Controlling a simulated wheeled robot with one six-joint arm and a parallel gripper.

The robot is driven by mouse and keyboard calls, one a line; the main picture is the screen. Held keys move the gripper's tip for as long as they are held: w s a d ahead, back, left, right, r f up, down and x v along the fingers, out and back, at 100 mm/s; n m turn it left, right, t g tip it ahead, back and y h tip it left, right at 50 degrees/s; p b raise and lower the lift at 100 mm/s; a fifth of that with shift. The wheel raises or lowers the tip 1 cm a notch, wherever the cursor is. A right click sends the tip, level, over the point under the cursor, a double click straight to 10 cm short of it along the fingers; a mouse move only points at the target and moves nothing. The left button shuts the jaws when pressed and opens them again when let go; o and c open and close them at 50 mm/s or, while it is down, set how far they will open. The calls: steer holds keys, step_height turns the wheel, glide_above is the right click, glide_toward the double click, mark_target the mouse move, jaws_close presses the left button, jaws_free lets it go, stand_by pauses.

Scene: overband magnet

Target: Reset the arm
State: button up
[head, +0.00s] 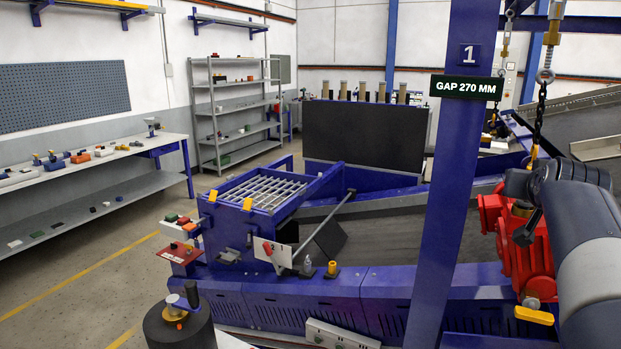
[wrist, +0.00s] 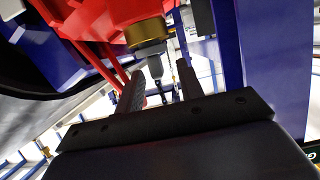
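My arm (head: 590,265) is in the right foreground of the head view, close to a red machine unit (head: 525,245). In the wrist view my gripper (wrist: 160,67) has its two dark fingers apart. The red unit (wrist: 105,22) fills the top of that view, with a brass-coloured collar (wrist: 149,32) and a grey fitting below it. The fitting shows between and beyond the fingertips. I see nothing clamped between the fingers. Whether a finger touches the fitting cannot be told. In the head view the fingers are not clearly seen.
A blue post (head: 440,190) with a "GAP 270 MM" sign (head: 467,87) stands left of my arm. A chain (head: 541,110) hangs above the red unit. A blue conveyor frame (head: 300,300) crosses the foreground. Open floor (head: 80,270) lies at left, before the shelves.

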steer(key=shift+f, duration=0.1)
steer(key=shift+f+b, duration=0.5)
steer(key=shift+b, duration=0.05)
steer(key=b+v, duration=0.2)
steer(key=v, duration=0.9)
steer(key=p+x, duration=0.2)
steer(key=x, duration=0.8)
steer(key=shift+w+d, duration=0.15)
steer(key=shift+w, duration=0.2)
step_height(320, 180, up, 3)
steer(key=p, duration=0.3)
steer(key=shift+r+p, duration=0.1)
steer(key=shift+p, duration=0.3)
step_height(320, 180, up, 5)
steer(key=p, duration=0.4)
steer(key=shift+w+r+p, duration=0.1)
steer(key=shift+r+p, duration=0.15)
steer(key=shift+p, duration=0.15)
steer(key=shift+d+f, duration=0.1)
steer(key=shift+f, duration=0.1)
